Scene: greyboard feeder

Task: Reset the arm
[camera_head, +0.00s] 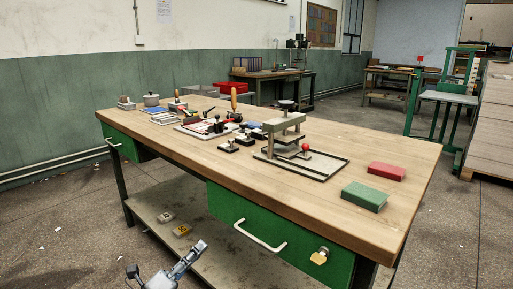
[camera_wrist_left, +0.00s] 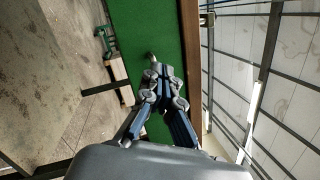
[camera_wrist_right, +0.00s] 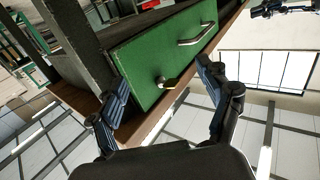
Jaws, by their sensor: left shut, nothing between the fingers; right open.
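My left gripper (camera_head: 200,245) is low at the front of the wooden workbench (camera_head: 408,212) in the head view, pointing up and right across the lower shelf (camera_head: 225,262). In the left wrist view its fingers (camera_wrist_left: 158,72) are closed together with nothing between them, in front of a green panel (camera_wrist_left: 150,25). My right gripper (camera_wrist_right: 162,78) shows only in the right wrist view. Its two fingers are wide apart and empty. Between and beyond them is a green drawer (camera_wrist_right: 150,50) with a bar handle (camera_wrist_right: 197,36) and a metal lock (camera_wrist_right: 166,82).
On the bench stand a press fixture (camera_head: 283,135) with a red knob, a green block (camera_head: 364,196), a red block (camera_head: 387,171) and several hand tools. The green drawer front (camera_head: 300,250) has a protruding handle (camera_head: 259,236).

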